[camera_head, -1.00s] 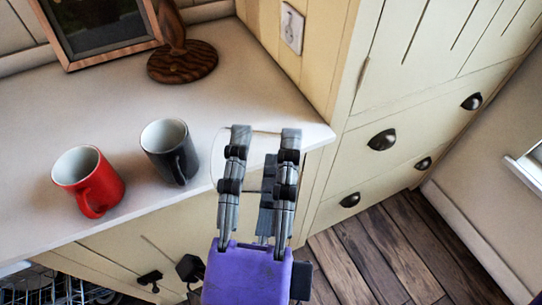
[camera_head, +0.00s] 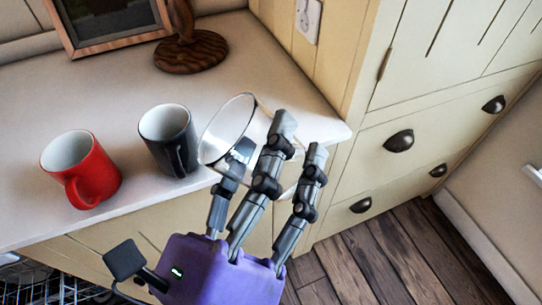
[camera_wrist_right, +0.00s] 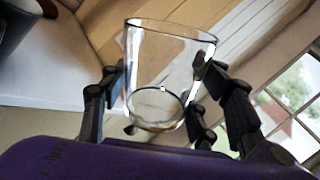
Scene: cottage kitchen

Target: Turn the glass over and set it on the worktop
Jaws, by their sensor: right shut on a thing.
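The clear glass (camera_head: 227,130) is held tilted at the right front corner of the worktop (camera_head: 100,98). One of its round ends faces up and left in the head view. My right gripper (camera_head: 264,143) is shut on the glass, with dark fingers on both sides of its wall. In the right wrist view the glass (camera_wrist_right: 165,60) sits between the fingers, its wider end away from the purple palm. Whether it touches the worktop cannot be told. My left gripper is not in view.
A black mug (camera_head: 167,140) stands close left of the glass, and a red mug (camera_head: 82,170) further left. A wooden stand (camera_head: 190,50) and a framed picture (camera_head: 105,20) are at the back. The worktop behind the glass is clear. Cupboards (camera_head: 420,110) rise at right.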

